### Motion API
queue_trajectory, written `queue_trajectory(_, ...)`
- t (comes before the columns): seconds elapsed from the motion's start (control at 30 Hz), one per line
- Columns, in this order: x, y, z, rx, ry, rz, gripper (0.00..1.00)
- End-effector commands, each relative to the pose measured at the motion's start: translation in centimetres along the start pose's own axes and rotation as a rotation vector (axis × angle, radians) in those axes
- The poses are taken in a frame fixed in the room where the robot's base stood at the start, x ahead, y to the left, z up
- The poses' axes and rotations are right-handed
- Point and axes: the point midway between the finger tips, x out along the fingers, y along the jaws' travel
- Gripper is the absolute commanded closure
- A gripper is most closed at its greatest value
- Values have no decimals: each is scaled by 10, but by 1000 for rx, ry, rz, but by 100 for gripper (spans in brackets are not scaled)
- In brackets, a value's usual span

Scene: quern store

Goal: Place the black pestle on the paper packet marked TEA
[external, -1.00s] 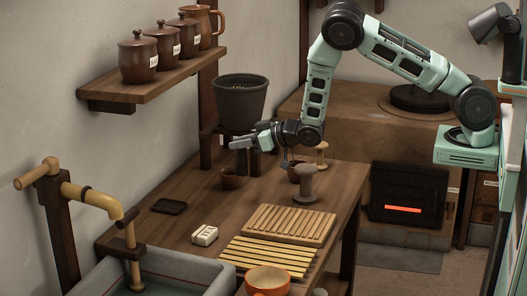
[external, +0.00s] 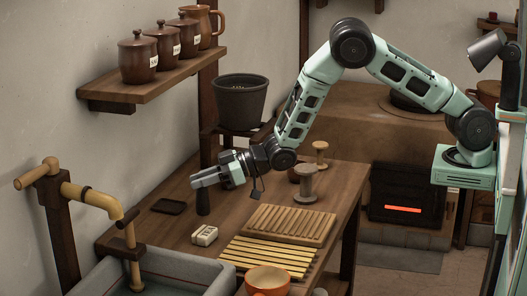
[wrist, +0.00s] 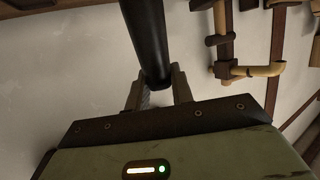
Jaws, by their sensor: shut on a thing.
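The packet does not show in the wrist view.
A ridged wooden board (external: 290,224) and a slatted yellow rack (external: 268,257) lie right of the packet. A grey-brown spool-shaped stand (external: 306,182) is behind them. A sink (external: 165,280) with a brass tap (external: 95,200) is front left.

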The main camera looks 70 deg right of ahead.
Motion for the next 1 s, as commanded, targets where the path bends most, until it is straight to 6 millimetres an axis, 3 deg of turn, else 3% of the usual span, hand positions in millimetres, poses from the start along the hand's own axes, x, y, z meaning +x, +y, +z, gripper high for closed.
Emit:
queue_trajectory(0.4,14,0,46,0,-1,1,100)
queue_trajectory(0.8,16,0,52,1,1,2,100)
queue_trajectory(0.83,16,0,52,1,1,1,74)
queue_trajectory(0.9,16,0,51,0,1,1,55)
queue_trajectory(1.0,16,0,51,0,0,1,55)
